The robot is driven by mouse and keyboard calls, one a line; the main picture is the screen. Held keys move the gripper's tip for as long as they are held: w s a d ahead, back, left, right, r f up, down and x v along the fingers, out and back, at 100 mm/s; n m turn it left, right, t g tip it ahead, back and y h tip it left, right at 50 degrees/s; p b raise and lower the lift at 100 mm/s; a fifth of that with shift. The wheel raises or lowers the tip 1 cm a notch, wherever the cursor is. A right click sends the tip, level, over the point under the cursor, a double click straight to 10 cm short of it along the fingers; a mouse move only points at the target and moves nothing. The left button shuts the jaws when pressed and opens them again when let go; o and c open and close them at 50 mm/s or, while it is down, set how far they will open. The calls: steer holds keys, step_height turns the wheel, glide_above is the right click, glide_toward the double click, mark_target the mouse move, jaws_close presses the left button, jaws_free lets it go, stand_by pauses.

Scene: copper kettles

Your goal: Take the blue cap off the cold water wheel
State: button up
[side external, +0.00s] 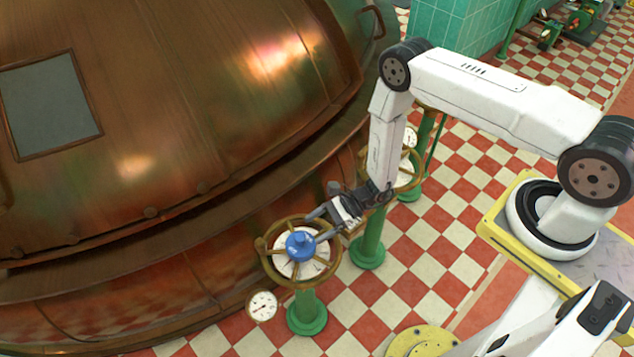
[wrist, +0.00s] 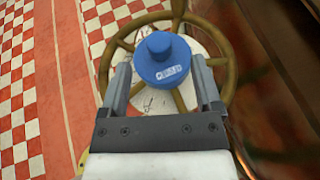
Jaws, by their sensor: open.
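The blue cap (side external: 300,245) sits at the centre of a brass hand wheel (side external: 264,262) on a green pedestal. In the wrist view the blue cap (wrist: 163,62) has a narrower knob on top and a small white label on its side. The brass wheel (wrist: 232,68) and a pale dial plate (wrist: 205,53) show around and under it. My gripper (side external: 322,226) is at the wheel from the right. In the wrist view my gripper (wrist: 160,72) is open, with one finger on each side of the cap. I cannot tell whether either finger touches it.
A large copper kettle (side external: 170,130) stands close behind the wheel. A round gauge (side external: 262,306) is at the wheel's lower left. Another brass wheel (side external: 416,170) on a green pedestal stands behind my wrist. Red and white tiled floor (side external: 430,240) lies open to the right.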

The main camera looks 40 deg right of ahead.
mark_target(303, 236)
steer(key=shift+w+a+f, duration=0.1)
steer(key=shift+a+f, duration=0.05)
steer(key=shift+a, duration=0.2)
steer(key=shift+x, duration=2.55)
jaws_close()
